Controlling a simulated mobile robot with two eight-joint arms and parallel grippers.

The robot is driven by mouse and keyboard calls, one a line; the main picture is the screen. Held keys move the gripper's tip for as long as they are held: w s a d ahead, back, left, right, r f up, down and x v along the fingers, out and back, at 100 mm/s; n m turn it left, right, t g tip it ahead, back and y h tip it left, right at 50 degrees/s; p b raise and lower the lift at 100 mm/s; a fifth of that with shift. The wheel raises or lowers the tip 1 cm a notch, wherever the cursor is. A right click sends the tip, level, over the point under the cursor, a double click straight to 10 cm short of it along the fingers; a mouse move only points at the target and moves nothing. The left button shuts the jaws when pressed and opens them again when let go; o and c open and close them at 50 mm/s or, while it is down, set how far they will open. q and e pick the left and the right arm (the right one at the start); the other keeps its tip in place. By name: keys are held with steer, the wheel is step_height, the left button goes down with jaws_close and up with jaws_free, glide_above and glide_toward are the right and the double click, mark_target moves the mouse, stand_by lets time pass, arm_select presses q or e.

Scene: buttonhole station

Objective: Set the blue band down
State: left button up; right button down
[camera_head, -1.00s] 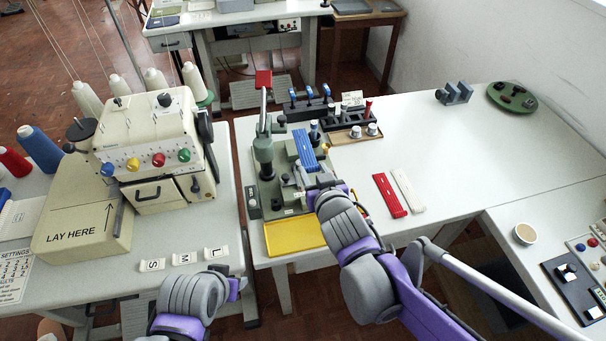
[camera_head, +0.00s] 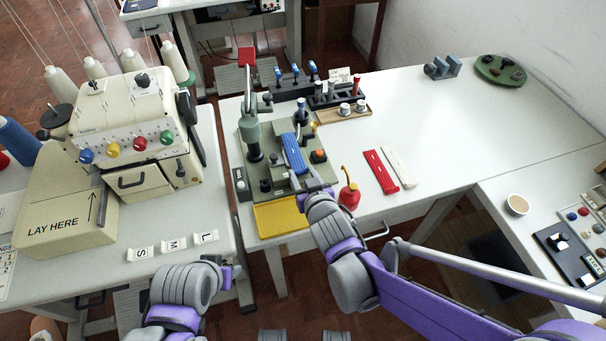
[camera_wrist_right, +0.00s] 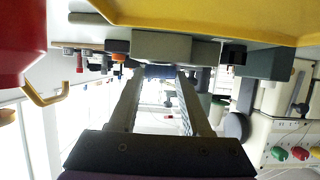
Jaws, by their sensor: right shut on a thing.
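The blue band (camera_head: 294,154) lies lengthwise over the green buttonhole machine (camera_head: 247,130), its near end close to my right gripper (camera_head: 304,188). In the right wrist view, my right gripper (camera_wrist_right: 160,76) has its fingers closing in on a dark bluish piece (camera_wrist_right: 160,71), which looks like the band's end. Whether the band rests on the machine or is held just above it, I cannot tell. My left gripper (camera_head: 234,273) is low in the head view, in front of the left table, away from the band; its fingers are too small to read.
A yellow tray (camera_head: 279,219) sits at the machine's front edge, and a red oil can (camera_head: 349,196) stands right of my right gripper. Red (camera_head: 380,171) and white (camera_head: 400,166) strips lie further right. The table's right middle is clear.

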steer(key=shift+f, duration=0.1)
steer(key=shift+c, duration=1.8)
jaws_free()
steer(key=v, duration=0.3)
steer(key=p+v, duration=0.1)
steer(key=v, duration=0.3)
steer(key=p+v, duration=0.1)
steer(key=v, duration=0.2)
steer(key=shift+s+d+f, duration=0.15)
steer(key=shift+s, duration=0.3)
